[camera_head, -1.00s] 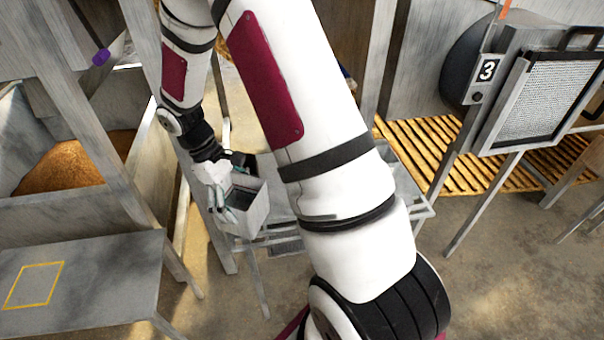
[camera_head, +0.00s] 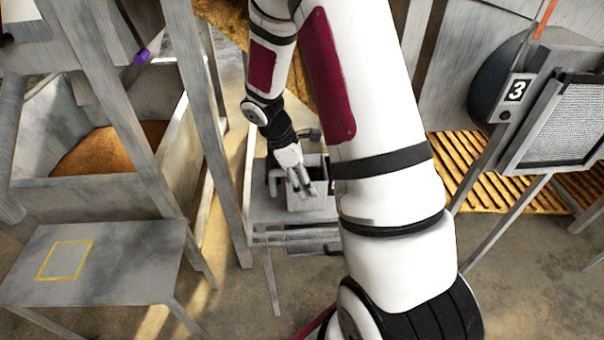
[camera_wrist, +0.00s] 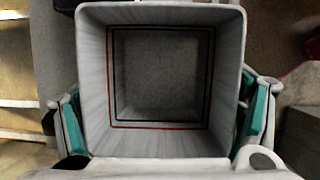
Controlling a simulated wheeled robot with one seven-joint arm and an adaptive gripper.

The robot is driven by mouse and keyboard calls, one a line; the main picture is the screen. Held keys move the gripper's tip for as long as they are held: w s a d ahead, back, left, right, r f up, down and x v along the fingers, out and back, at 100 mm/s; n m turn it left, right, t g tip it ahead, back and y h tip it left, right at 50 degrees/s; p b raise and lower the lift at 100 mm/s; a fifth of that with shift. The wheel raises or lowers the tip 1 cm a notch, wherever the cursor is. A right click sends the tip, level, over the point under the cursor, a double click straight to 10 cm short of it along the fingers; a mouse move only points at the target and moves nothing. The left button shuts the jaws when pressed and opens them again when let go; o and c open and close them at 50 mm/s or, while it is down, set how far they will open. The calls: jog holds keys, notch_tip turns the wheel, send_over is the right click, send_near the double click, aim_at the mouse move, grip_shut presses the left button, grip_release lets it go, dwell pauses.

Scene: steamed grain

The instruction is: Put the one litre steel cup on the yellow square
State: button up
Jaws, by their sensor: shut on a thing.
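The steel cup (camera_head: 308,201) is a square, open-topped grey container, above or on the small metal table in the middle of the head view; I cannot tell whether it touches the table. My gripper (camera_head: 301,183) is shut on it. In the wrist view the cup (camera_wrist: 160,143) fills the middle, looks empty, and has red and black lines around its inner walls. The teal finger pads of my gripper (camera_wrist: 160,125) press on its left and right sides. The yellow square (camera_head: 65,260) is a bare outline on a low grey table at the left, well apart from the cup.
The low grey table (camera_head: 140,265) is clear. Behind it stands a metal bin (camera_head: 95,195) of brown grain. Upright posts (camera_head: 212,150) stand between that side and the small table (camera_head: 262,212). A machine marked 3 (camera_head: 517,90) is at the right.

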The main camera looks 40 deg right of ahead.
jog(key=shift+w+d+f, duration=0.35)
jog(key=shift+w+f, duration=0.3)
jog(key=shift+w, duration=0.2)
jog(key=shift+w+d+f, duration=0.35)
jog(key=shift+w+f, duration=0.35)
jog(key=shift+w, duration=0.1)
jog(key=shift+w+d+f, duration=0.35)
jog(key=shift+w+f, duration=0.3)
jog(key=shift+w, duration=0.2)
jog(key=shift+f, duration=0.1)
jog(key=o, duration=1.6)
jog(key=shift+o, duration=0.9)
